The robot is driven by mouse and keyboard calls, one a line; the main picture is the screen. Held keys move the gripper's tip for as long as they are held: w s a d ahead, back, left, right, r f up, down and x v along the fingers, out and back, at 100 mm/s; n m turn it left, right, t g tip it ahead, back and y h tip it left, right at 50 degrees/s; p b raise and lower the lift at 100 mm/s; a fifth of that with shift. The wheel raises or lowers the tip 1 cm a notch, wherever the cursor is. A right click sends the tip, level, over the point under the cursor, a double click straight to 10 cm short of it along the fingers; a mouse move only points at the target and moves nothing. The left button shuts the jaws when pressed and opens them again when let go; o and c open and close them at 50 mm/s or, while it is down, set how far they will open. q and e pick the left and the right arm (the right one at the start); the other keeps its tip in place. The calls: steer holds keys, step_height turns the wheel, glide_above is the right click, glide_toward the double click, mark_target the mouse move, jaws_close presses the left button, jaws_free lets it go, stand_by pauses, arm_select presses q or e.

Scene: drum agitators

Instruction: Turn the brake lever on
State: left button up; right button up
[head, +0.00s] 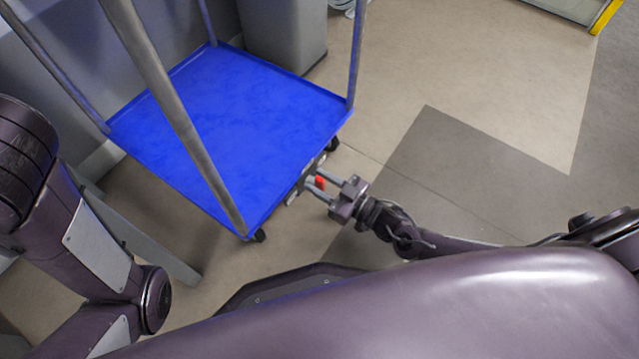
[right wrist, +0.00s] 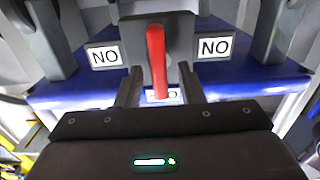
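The red brake lever (right wrist: 156,62) stands nearly upright in the right wrist view, on a dark grey mount between two white "NO" labels. In the head view the lever (head: 320,182) is a small red spot at the near right edge of the blue cart (head: 235,110). My right gripper (head: 316,187) is at the lever. In the right wrist view its two fingers (right wrist: 158,88) are apart, one on each side of the lever's lower end, with gaps visible. My left arm shows at the left of the head view, but its gripper is out of view.
The cart has tall grey posts at its corners and dark wheels (head: 259,236). A grey bin (head: 284,40) stands behind it. The floor to the right of the cart is clear. A yellow-edged platform (head: 604,16) is at the far top right.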

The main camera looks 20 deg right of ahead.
steer(key=shift+w+a, duration=0.15)
jaws_close()
